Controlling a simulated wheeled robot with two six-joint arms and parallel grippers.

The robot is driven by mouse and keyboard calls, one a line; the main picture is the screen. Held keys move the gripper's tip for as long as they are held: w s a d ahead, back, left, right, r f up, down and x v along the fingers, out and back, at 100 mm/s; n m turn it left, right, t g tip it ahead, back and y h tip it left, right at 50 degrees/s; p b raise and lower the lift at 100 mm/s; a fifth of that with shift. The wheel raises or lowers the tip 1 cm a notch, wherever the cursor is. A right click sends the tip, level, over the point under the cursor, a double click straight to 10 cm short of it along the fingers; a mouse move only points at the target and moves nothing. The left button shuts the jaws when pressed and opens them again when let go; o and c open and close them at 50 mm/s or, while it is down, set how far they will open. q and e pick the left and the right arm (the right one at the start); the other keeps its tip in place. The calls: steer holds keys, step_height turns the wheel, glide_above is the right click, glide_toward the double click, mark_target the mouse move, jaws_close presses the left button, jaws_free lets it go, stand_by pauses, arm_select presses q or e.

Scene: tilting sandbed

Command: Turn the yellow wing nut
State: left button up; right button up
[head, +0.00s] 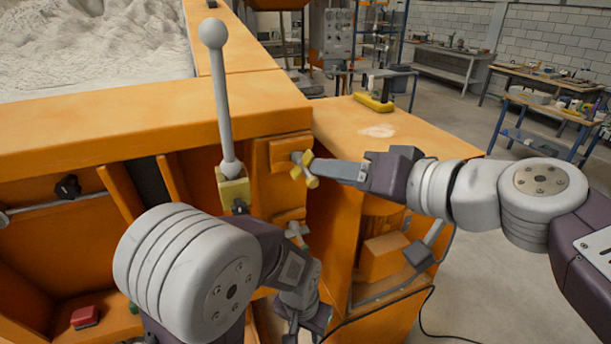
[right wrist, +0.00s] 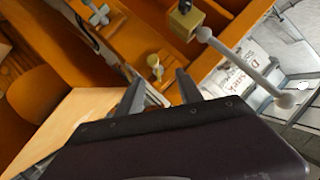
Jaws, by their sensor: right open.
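The yellow wing nut (head: 311,181) sits on a grey stud on an orange block at the front of the sandbed. My right gripper (head: 322,169) reaches it from the right in the head view, its fingertips overlapping the nut's edge. In the right wrist view the open fingers (right wrist: 160,78) point at the yellow wing nut (right wrist: 154,62), which shows between and just beyond the tips; contact cannot be told. My left gripper (head: 292,322) hangs low, partly cut off by the picture's bottom edge, and its jaws are unclear.
A grey ball-topped lever (head: 222,100) rises from a yellow block (head: 233,190) left of the nut. A grey wing nut (head: 297,232) sits below, near my left arm. A red button (head: 85,316) is at lower left. An orange ledge (head: 390,130) lies behind my right gripper.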

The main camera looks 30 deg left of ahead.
mark_target(307, 167)
steer(key=x, duration=0.3)
steer(key=p+x, duration=0.1)
steer(key=x, duration=0.2)
steer(key=p+x, duration=0.1)
steer(key=x, duration=0.2)
steer(key=shift+w+d, duration=0.15)
steer(key=shift+w, duration=0.2)
steer(key=shift+f, duration=0.1)
steer(key=shift+w+f, duration=0.1)
steer(key=shift+w, duration=0.05)
steer(key=shift+c, duration=0.6)
jaws_close()
